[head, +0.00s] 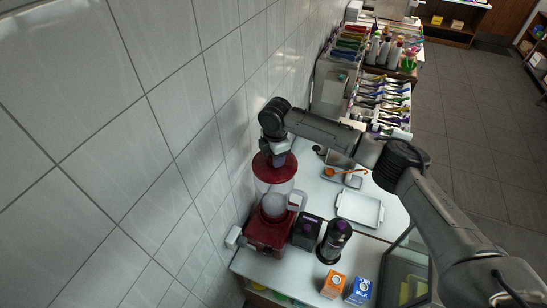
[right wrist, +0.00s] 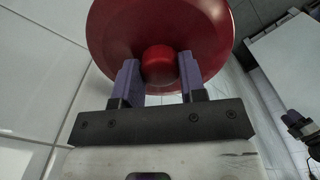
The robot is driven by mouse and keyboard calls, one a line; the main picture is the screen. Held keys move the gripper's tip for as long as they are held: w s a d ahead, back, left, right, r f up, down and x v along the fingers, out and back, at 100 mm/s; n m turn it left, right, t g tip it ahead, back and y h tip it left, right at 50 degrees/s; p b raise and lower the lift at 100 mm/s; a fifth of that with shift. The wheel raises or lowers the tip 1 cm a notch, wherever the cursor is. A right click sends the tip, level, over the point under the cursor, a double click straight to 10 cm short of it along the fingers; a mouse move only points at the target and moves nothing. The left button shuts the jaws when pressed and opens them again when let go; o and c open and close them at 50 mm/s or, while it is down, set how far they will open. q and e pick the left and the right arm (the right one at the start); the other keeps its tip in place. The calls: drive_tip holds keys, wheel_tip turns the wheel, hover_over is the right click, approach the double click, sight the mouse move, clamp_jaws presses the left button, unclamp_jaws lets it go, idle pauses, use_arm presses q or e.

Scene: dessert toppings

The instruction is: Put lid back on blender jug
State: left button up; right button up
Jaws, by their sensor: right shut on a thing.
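The blender (head: 268,238) stands on the counter against the tiled wall, with a red base and a clear upright jug (head: 274,186). The red round lid (head: 262,165) shows at the jug's top in the head view. I cannot tell whether it is fully seated or just above the rim. My right gripper (head: 277,153) is over the jug, shut on the lid's knob. In the right wrist view the lid (right wrist: 115,25) fills the upper middle, with its knob between the purple-grey fingers of the gripper (right wrist: 158,75).
A dark grinder (head: 335,241) and a dark box (head: 306,232) stand right of the blender. An orange carton (head: 334,284) and a blue milk carton (head: 359,290) are at the front. The wall is close on the left.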

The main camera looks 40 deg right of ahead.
drive_tip(key=n, duration=0.4)
drive_tip(key=shift+n, duration=0.4)
drive_tip(key=shift+f, duration=0.2)
drive_tip(key=shift+f, duration=0.65)
wheel_tip(320, 180, down, 2)
drive_tip(key=shift+f+b, duration=0.25)
drive_tip(key=shift+b, duration=0.65)
drive_tip(key=shift+f, duration=1.05)
drive_tip(key=shift+p, duration=0.6)
